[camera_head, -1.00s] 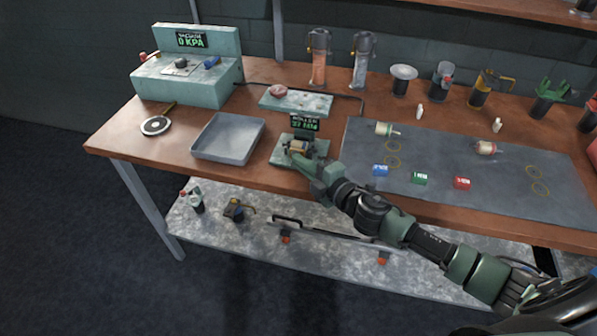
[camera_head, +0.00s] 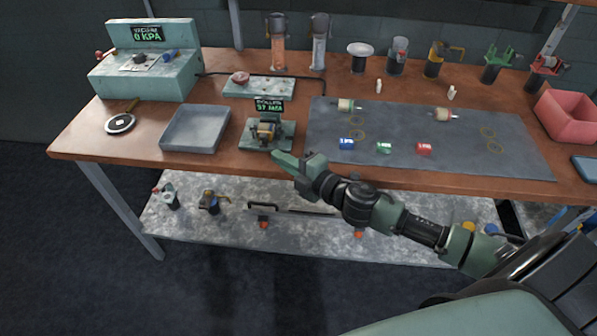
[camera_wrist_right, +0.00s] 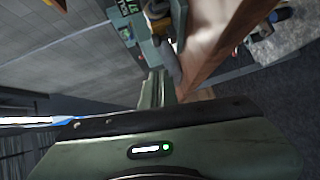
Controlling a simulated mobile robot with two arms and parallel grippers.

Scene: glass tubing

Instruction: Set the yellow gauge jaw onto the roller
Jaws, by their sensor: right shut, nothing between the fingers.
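The roller (camera_head: 267,131) sits on a small teal base (camera_head: 251,138) below a black display with green text near the table's front edge. Yellow-brown parts show on it; I cannot tell whether one is the gauge jaw. A yellow-topped tool (camera_head: 440,53) stands in a dark holder at the back right. My right gripper (camera_head: 279,156) is shut and empty, just in front of and apart from the roller's base. In the right wrist view its fingers (camera_wrist_right: 158,82) are together, with the roller stand (camera_wrist_right: 156,12) partly cut off at the top. My left gripper is not in view.
A grey tray (camera_head: 195,129) lies left of the roller. Right of it a dark mat (camera_head: 320,150) bears blue, green and red blocks and two spools. Glass cylinders and tool holders line the back. A pink bin (camera_head: 567,119) stands at the right. A lower shelf holds tools.

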